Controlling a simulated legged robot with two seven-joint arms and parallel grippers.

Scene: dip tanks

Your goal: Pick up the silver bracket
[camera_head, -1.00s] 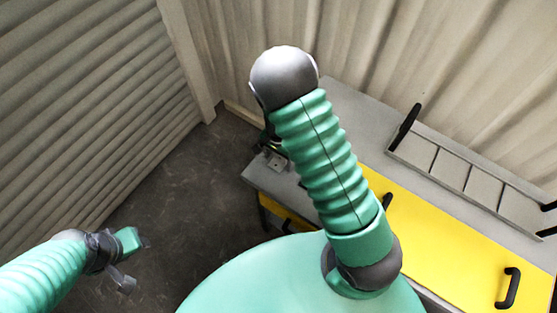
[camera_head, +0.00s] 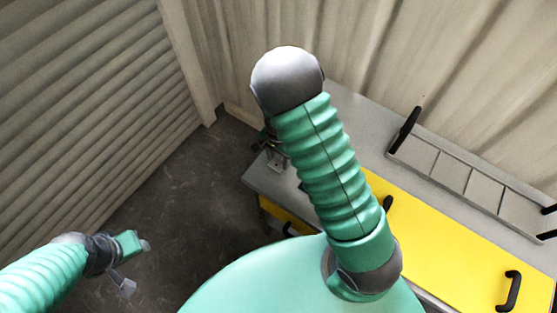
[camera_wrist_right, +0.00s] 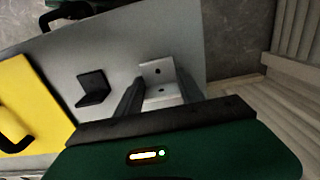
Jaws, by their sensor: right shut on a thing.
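The silver bracket (camera_wrist_right: 157,72) is an L-shaped piece with holes, in the right wrist view. It is between the fingers of my right gripper (camera_wrist_right: 158,98), which is shut on it; its lower part is partly hidden by the gripper. In the head view my right gripper (camera_head: 270,152) shows only in part behind my arm, over the left end of the grey bench. My left gripper (camera_head: 138,265) is open and empty, over the dark floor, far from the bracket.
A black bracket (camera_wrist_right: 93,86) lies beside the silver one on the grey bench top (camera_wrist_right: 115,45). A grey divided tray (camera_head: 436,163) with black handles stands at the bench's back right. The yellow panel (camera_head: 440,245) has black handles. Corrugated walls close off the left and back.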

